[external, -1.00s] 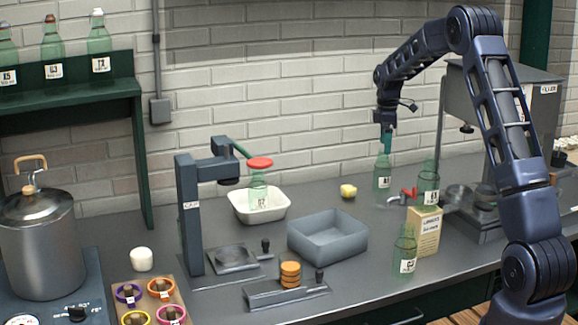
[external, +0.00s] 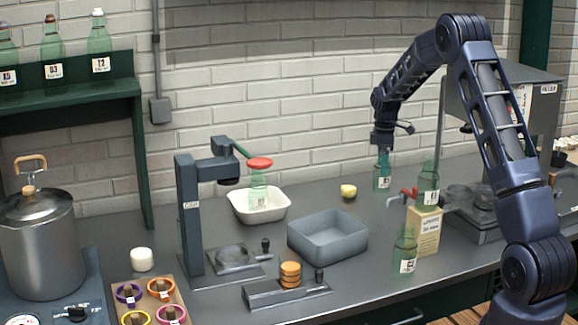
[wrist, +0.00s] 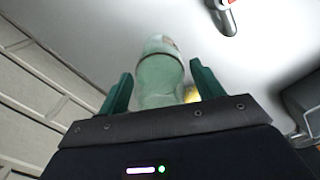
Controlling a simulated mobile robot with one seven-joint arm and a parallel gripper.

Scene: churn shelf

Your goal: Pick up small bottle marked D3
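My gripper (external: 384,160) points down over the neck of a small green glass bottle (external: 381,183) standing upright at the back of the counter. In the wrist view, the bottle (wrist: 160,75) stands between the two green fingers of my gripper (wrist: 162,80), with a small gap on each side. The fingers are open. The bottle's label is too small to read surely. Similar labelled bottles stand near it: one on a box (external: 428,182) and one at the counter front (external: 405,252). The middle shelf bottle (external: 52,48) has a label that may read D3.
A tan box (external: 425,230) and a red-handled tap (external: 409,194) are close on the right. A grey bin (external: 328,250), a white tub (external: 258,213) and a dark press stand (external: 190,220) are to the left. A yellow lump (external: 348,191) lies nearby.

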